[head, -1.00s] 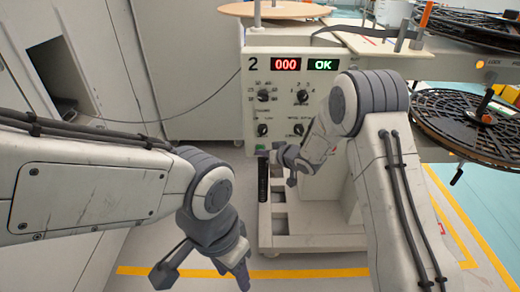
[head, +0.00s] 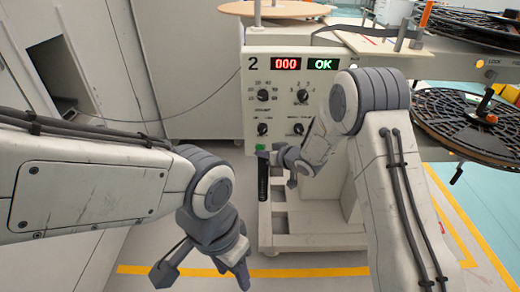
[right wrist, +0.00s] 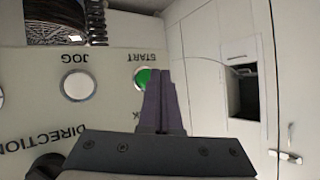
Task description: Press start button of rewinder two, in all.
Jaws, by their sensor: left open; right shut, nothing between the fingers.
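The machine panel marked 2 (head: 290,85) stands ahead in the head view, its red display at 000 and its green one at OK. The green start button (head: 260,147) shows at the panel's lower left edge. It also shows in the right wrist view, where the button (right wrist: 142,77) sits beside the upside-down word START. My right gripper (head: 261,154) is shut and empty, its fingertips (right wrist: 160,78) at the button and hiding part of it. I cannot tell whether they touch. My left gripper (head: 204,275) is open and empty, low in front of the machine.
A white JOG button (right wrist: 78,84) lies left of the green one in the right wrist view. Several knobs cover the panel. A black reel (head: 468,124) stands at the right. A grey cabinet (head: 205,70) is behind on the left. Yellow lines mark the floor.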

